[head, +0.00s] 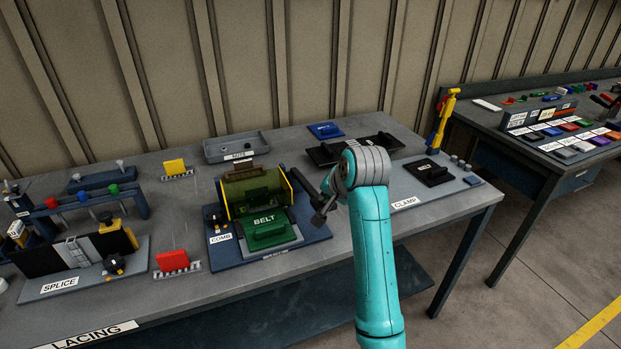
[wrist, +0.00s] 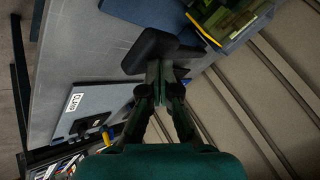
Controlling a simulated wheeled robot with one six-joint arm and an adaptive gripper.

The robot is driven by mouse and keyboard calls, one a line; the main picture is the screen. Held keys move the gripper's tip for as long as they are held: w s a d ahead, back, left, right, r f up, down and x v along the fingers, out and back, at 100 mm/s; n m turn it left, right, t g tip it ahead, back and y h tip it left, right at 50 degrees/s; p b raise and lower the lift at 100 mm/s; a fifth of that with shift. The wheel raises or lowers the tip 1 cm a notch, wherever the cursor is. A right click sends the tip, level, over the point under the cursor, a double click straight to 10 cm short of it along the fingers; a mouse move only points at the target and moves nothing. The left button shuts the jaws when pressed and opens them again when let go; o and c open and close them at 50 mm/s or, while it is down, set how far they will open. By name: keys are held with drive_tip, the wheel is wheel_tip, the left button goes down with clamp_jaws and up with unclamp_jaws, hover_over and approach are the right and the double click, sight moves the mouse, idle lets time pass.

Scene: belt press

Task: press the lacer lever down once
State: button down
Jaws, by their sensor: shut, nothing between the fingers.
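The lacer is the press on a blue base (head: 304,240), with a yellow-sided clear guard (head: 252,192) and a green block marked BELT (head: 268,230). A dark lever arm (head: 304,181) rises at its right side. In the wrist view a black bar-shaped handle (wrist: 150,48) lies across the view just beyond my fingertips. My gripper (wrist: 166,72) is shut and empty close to this handle; I cannot tell whether they touch. In the head view my gripper (head: 320,214) is small, at the lacer's right side, partly hidden by my arm.
Left on the bench stand a splice station (head: 60,285) and a red comb block (head: 172,262). A grey tray (head: 237,147) and a black tray (head: 322,154) lie behind. The clamp station (head: 432,175) is at the right. A second bench (head: 500,128) stands farther right.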

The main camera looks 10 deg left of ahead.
drive_tip(key=shift+s+d+f, duration=0.1)
drive_tip(key=shift+s+f, duration=0.05)
drive_tip(key=shift+f, duration=0.55)
drive_tip(key=shift+s+d+f, duration=0.1)
drive_tip(key=shift+f, duration=1.05)
drive_tip(key=shift+r, duration=0.6)
drive_tip(key=shift+w+a+r, duration=0.15)
drive_tip(key=shift+r, duration=0.65)
drive_tip(key=shift+w+a+r, duration=0.1)
drive_tip(key=shift+w+r, duration=0.05)
drive_tip(key=shift+r, duration=0.7)
